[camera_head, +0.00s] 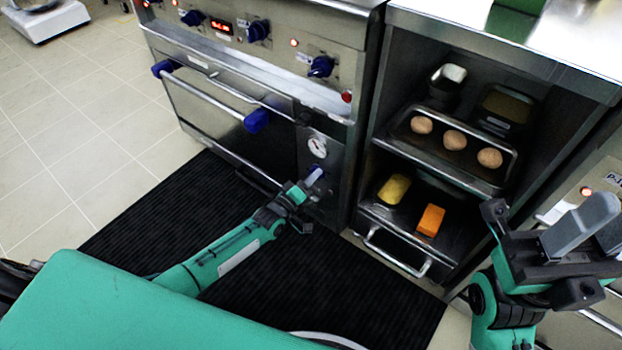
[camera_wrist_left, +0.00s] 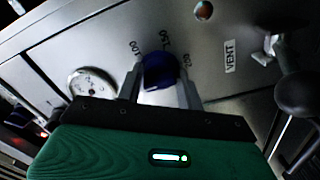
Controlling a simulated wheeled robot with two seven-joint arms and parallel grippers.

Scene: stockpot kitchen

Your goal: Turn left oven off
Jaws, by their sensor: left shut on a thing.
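The left oven (camera_head: 215,105) stands at the upper middle of the head view, with a lower panel holding a round gauge (camera_head: 317,147). In the left wrist view a dark blue knob (camera_wrist_left: 160,70) sits on this steel panel, with numbers printed around it and the gauge (camera_wrist_left: 92,84) to its left. My left gripper (camera_head: 313,176) is at the panel just below the gauge. Its two fingers are on either side of the knob, shut on it. In the head view the gripper mostly hides the knob. My right gripper (camera_head: 594,230) is raised at the right, away from the oven.
Blue knobs (camera_head: 258,30) and a red display (camera_head: 221,26) line the upper panel. The oven door's handle (camera_head: 210,88) has blue ends. An open cabinet (camera_head: 375,142) to the right holds trays of food. A black mat (camera_head: 190,215) covers the floor in front.

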